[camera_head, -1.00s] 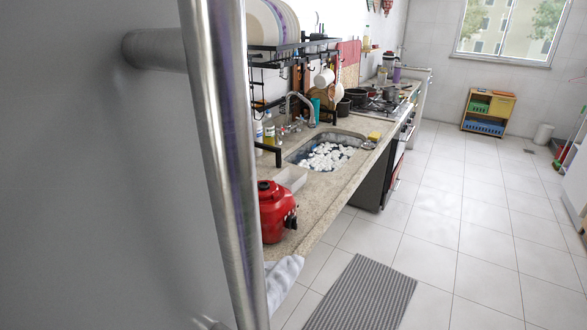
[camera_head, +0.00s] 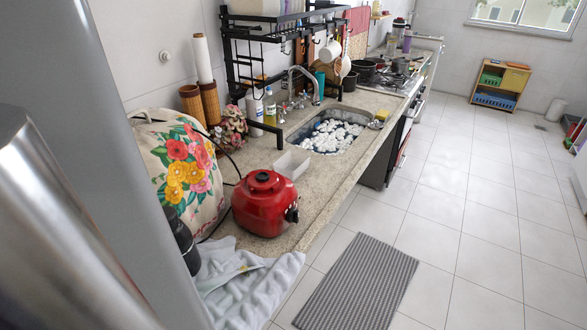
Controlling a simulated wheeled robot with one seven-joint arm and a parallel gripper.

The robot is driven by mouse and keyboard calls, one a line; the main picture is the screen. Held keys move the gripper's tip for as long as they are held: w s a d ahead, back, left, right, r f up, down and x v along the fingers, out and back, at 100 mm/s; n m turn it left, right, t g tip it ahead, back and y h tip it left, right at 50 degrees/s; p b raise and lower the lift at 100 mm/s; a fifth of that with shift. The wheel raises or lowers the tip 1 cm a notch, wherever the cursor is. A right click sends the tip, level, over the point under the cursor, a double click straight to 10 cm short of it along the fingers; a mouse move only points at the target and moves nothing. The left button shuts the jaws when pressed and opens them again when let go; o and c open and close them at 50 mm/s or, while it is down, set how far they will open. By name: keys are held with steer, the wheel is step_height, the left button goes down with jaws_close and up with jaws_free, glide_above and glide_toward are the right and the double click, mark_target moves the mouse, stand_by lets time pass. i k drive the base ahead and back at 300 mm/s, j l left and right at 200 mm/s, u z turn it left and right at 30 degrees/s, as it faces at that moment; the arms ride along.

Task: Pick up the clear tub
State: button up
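A small whitish, see-through rectangular tub (camera_head: 293,164) sits on the stone counter (camera_head: 328,192), between the red pot and the near edge of the sink; it looks like the clear tub. The red pot partly overlaps its near side in the picture. My gripper is not in view, so its distance from the tub does not show.
A red pot (camera_head: 265,204), a floral cover (camera_head: 184,170) and a grey cloth (camera_head: 243,284) crowd the near counter. A black rack (camera_head: 262,57) stands over the sink (camera_head: 342,116). A grey door with a metal handle (camera_head: 62,217) fills the left.

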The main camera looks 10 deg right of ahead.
mark_target(295, 163)
steer(key=i+l, duration=0.1)
steer(key=l, duration=0.3)
steer(key=i+l, duration=0.1)
steer(key=l, duration=0.25)
steer(key=i+l, duration=0.1)
steer(key=l, duration=0.3)
steer(key=i+l, duration=0.2)
steer(key=i, duration=0.35)
steer(key=i+l+z, duration=0.1)
steer(key=i+l, duration=0.15)
steer(key=i, duration=0.25)
steer(key=i+l, duration=0.15)
steer(key=i, duration=0.4)
steer(key=z, duration=0.05)
